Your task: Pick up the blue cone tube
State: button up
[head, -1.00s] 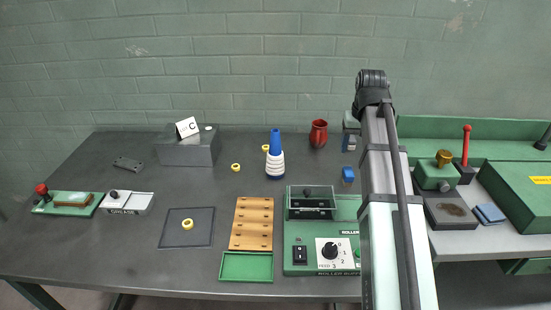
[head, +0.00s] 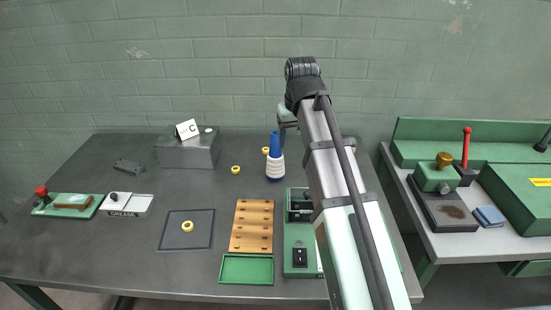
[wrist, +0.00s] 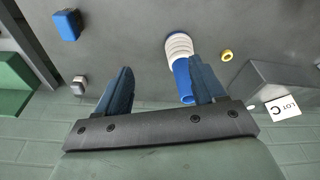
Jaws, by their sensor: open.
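The blue cone tube (head: 275,142) stands upright on the table in the head view, with white thread wound around its lower part. In the wrist view the blue cone tube (wrist: 182,72) lies between my fingers, close to the right one, which partly hides its narrow blue end. My gripper (wrist: 162,66) is open and empty, with its two dark blue fingers spread apart. In the head view my arm hides most of the gripper, just right of and above the cone. I cannot tell whether the right finger touches it.
A grey block with a LOT C card (head: 187,130) stands left of the cone. Small yellow rings (head: 236,169) lie nearby. A wooden tray (head: 251,224) and a green machine (head: 301,262) are in front. A blue block (wrist: 67,26) shows in the wrist view.

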aim_at(275, 141)
jog(key=s+a+r+t, duration=0.1)
jog(key=a+r, duration=0.2)
jog(key=a, duration=0.3)
jog(key=w+f+m+t, duration=0.1)
jog(key=w, duration=0.1)
jog(key=w+f+m+t, duration=0.1)
jog(key=w+f, duration=0.1)
jog(key=w, duration=0.1)
jog(key=w+f+m, duration=0.1)
jog(key=w+f, duration=0.1)
jog(key=shift+w+d+f+t, duration=0.1)
jog(key=shift+w+d+t, duration=0.1)
jog(key=shift+d+t, duration=0.2)
jog(key=shift+w+a+f, duration=0.1)
jog(key=shift+w+f, duration=0.05)
jog(key=shift+f, duration=0.7)
jog(key=shift+x, duration=1.8)
jog(key=shift+f, duration=0.1)
grip_shut()
